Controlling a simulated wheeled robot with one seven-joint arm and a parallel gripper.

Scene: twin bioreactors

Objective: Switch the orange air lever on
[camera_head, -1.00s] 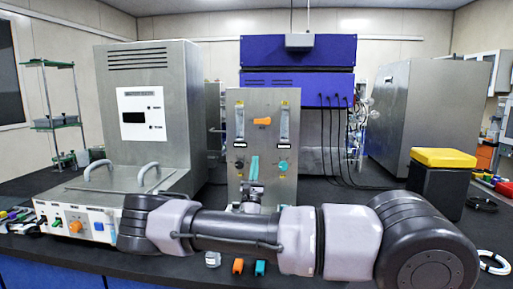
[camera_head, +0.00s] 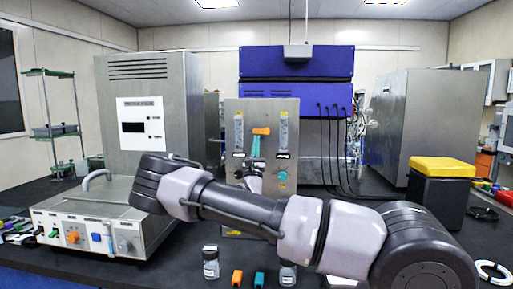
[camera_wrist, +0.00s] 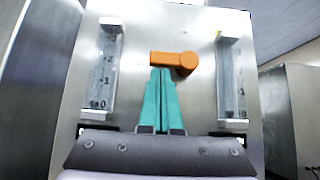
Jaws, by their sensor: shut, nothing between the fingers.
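The orange air lever (camera_head: 261,131) is on the upper middle of an upright metal panel (camera_head: 264,108). In the wrist view the orange lever (camera_wrist: 172,60) lies horizontal, its round hub at the right and its handle pointing left. My gripper (camera_head: 256,137) has teal fingers, pressed together and empty. In the wrist view the gripper's tips (camera_wrist: 160,72) are just below the handle's left part, pointing up. I cannot tell whether they touch it. The lower panel is partly hidden by my arm.
Two clear flow tubes flank the lever, the left tube (camera_wrist: 105,70) and the right tube (camera_wrist: 231,80). A teal knob (camera_head: 282,176) sits lower right on the panel. Small bottles, including one at the left (camera_head: 211,263), stand on the bench in front.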

